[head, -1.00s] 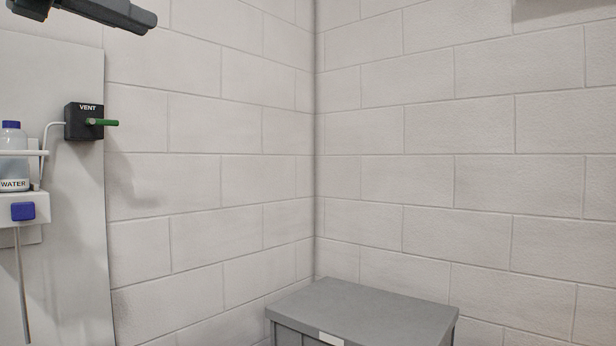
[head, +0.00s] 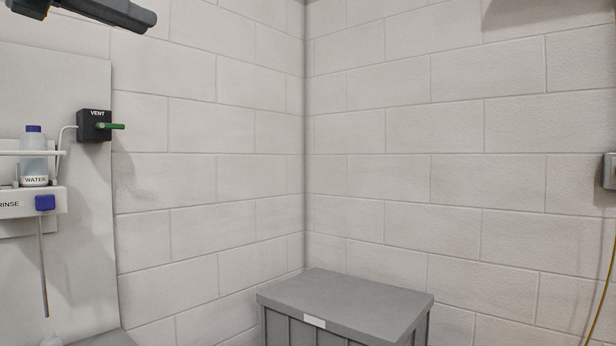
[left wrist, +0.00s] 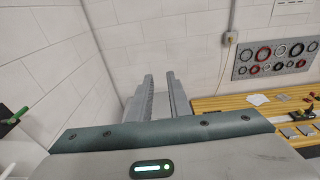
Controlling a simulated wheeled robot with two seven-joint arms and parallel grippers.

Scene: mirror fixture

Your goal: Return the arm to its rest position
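My left gripper (head: 140,17) shows as a dark shape at the upper left edge of the head view, high in front of the white wall and touching nothing that I can see. In the left wrist view its two grey ridged fingers (left wrist: 161,78) stand apart with a gap between them, and nothing is held. My right gripper is in neither view.
A rinse station with a water bottle (head: 34,160) and a black VENT box (head: 95,125) with green handle are at left. A grey lidded bin (head: 350,300) stands in the corner.

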